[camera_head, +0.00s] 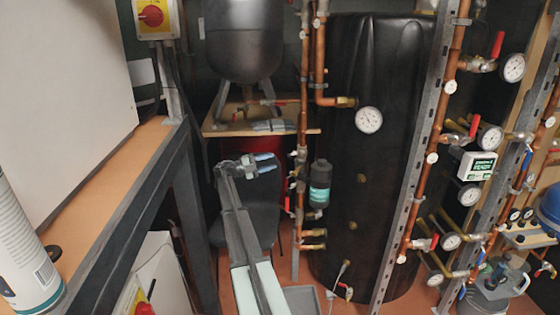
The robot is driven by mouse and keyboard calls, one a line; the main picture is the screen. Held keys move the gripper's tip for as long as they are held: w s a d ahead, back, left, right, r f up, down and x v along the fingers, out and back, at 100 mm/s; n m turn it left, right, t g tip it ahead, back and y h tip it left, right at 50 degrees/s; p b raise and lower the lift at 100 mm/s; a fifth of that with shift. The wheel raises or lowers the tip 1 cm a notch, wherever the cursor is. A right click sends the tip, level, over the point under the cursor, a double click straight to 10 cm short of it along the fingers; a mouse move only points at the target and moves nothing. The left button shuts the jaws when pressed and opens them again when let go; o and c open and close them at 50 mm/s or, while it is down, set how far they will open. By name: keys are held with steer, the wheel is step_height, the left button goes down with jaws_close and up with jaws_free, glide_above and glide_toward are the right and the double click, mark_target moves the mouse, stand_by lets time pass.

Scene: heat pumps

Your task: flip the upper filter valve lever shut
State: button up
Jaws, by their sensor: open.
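The filter (320,185) is a dark canister with a teal label, mounted on the right side of a vertical copper pipe in the middle of the view. The upper filter valve (300,156) is a small metal fitting on that pipe above the canister. Its lever is too small to make out clearly. A red lever (288,203) shows lower on the pipe, left of the canister. My gripper (272,162) has blue-tipped fingers and is open and empty. It points right, left of the pipe at about the upper valve's height, with a visible gap to it.
A large black tank (375,160) with a gauge (368,120) stands right of the pipe. A wooden shelf (225,125) below a dark vessel (243,40) is above my gripper. A wooden bench (110,190) is at left. Pipes with red levers and gauges fill the right.

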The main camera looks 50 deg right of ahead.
steer(key=shift+v, duration=2.15)
steer(key=shift+c, duration=0.4)
